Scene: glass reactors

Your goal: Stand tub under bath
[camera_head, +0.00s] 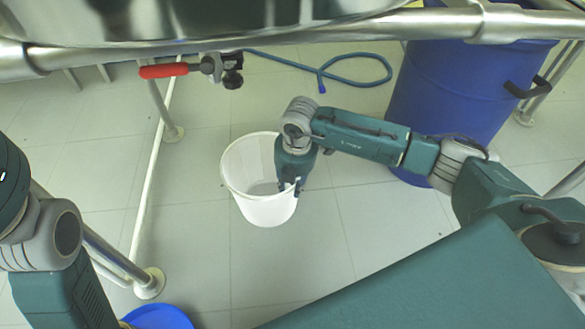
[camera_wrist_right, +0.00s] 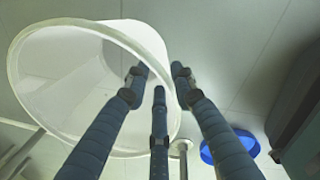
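A white round tub (camera_head: 240,188) is under the front side of the frame, its open mouth upward. The metal bath (camera_head: 180,22) spans the top of the head view. My right gripper (camera_head: 290,188) points down at the tub's right rim. In the right wrist view the tub (camera_wrist_right: 60,75) fills the left half, and the fingers of the right gripper (camera_wrist_right: 158,76) are at its rim, close together. Whether they grip the wall is unclear. Whether the tub touches the floor is also unclear. My left gripper is out of view.
A red-handled valve (camera_head: 165,71) hangs below the bath. A blue barrel (camera_head: 455,85) stands at the right behind my right arm. A blue hose (camera_head: 345,64) lies on the floor. Metal legs (camera_head: 165,108) stand left. A blue round object (camera_head: 158,318) is at the bottom edge.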

